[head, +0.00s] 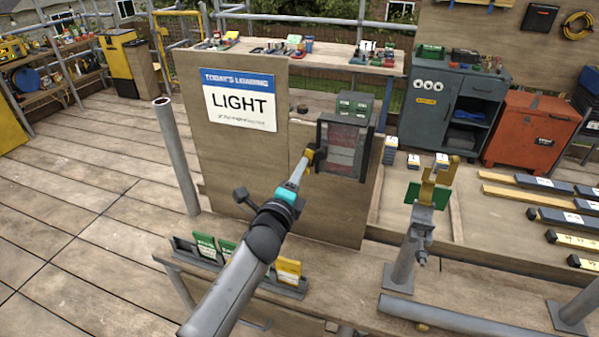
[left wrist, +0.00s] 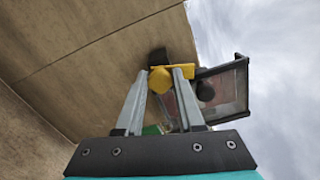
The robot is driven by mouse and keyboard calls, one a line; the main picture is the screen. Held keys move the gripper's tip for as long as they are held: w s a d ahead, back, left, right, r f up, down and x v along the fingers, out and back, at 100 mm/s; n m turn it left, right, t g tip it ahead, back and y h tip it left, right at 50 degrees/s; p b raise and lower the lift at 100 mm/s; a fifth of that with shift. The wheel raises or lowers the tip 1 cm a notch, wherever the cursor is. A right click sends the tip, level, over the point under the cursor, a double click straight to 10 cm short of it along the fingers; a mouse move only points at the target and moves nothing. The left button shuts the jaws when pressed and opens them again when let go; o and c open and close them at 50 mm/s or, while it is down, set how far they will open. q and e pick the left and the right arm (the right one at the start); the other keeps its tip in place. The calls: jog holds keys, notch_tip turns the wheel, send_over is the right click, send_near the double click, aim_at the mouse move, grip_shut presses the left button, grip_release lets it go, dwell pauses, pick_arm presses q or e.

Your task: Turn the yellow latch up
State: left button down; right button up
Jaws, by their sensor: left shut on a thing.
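The yellow latch (head: 309,155) is at the left edge of a dark-framed box with a clear front (head: 343,148), on the upright wooden board. My left gripper (head: 301,167) reaches up to the latch and is shut on it. In the left wrist view the yellow latch (left wrist: 160,80) shows as a round knob with a short bar running to the right, between the fingertips of my left gripper (left wrist: 163,76). The fingers partly cover the latch, so its exact angle is hard to tell. My right gripper is in neither view.
A "LIGHT" sign (head: 240,100) hangs on the board (head: 220,165), left of the box. A grey post (head: 176,155) stands farther left. A stand with a yellow top (head: 438,172) and green plate is to the right. A card rack (head: 290,283) lies in front, below my arm.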

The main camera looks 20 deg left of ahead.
pick_arm(q)
jog(key=shift+n, duration=1.6)
jog(key=c, duration=0.5)
grip_release()
jog(key=shift+c, duration=0.2)
jog(key=s, duration=1.5)
jog(key=shift+s+a, duration=0.15)
jog(key=shift+a, duration=0.1)
jog(key=shift+f, duration=0.1)
